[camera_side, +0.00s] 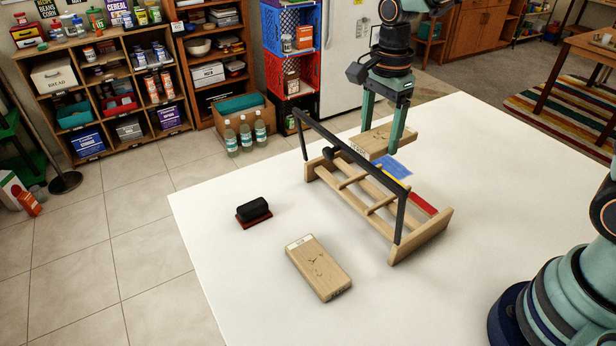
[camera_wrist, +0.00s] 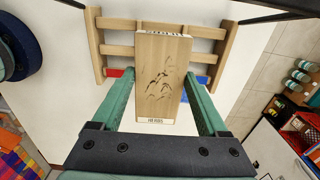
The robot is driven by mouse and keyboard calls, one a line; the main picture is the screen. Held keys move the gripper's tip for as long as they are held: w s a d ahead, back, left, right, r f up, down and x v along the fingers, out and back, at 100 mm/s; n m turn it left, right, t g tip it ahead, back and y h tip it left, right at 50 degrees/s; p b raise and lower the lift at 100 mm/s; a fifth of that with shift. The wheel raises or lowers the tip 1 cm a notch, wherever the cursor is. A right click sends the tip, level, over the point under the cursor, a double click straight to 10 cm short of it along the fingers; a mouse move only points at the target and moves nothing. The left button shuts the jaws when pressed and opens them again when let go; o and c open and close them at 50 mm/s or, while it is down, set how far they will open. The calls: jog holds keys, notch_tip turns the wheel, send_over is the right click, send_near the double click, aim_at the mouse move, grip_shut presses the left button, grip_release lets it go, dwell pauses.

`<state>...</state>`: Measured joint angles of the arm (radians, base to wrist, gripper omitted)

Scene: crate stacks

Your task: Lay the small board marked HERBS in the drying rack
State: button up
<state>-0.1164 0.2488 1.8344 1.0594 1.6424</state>
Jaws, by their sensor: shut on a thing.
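My gripper (camera_side: 380,140) is shut on a small pale wooden board (camera_side: 374,147), one jaw at each side. The board is held up above the far side of the drying rack (camera_side: 424,238). A white label shows on its near end; it seems to read HERBS, but is too small to be sure. In the wrist view the board (camera_wrist: 160,85) has a dark plant drawing and a label at each end, and overlaps the slatted rack (camera_wrist: 205,31). The rack is wooden, with a black bar over it. No board lies in it.
A second wooden board (camera_side: 318,268) with a white label lies in front of the rack. A black block on a red base (camera_side: 253,211) lies to its left. A blue card (camera_side: 393,167) and a red strip (camera_side: 423,204) lie behind the rack. The white table is otherwise mostly clear.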

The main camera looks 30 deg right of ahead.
notch_tip(320, 180, down, 9)
dwell(0.8)
jog(key=shift+f, duration=0.9)
dwell(1.1)
jog(key=o, duration=1.3)
jog(key=shift+r, duration=3.95)
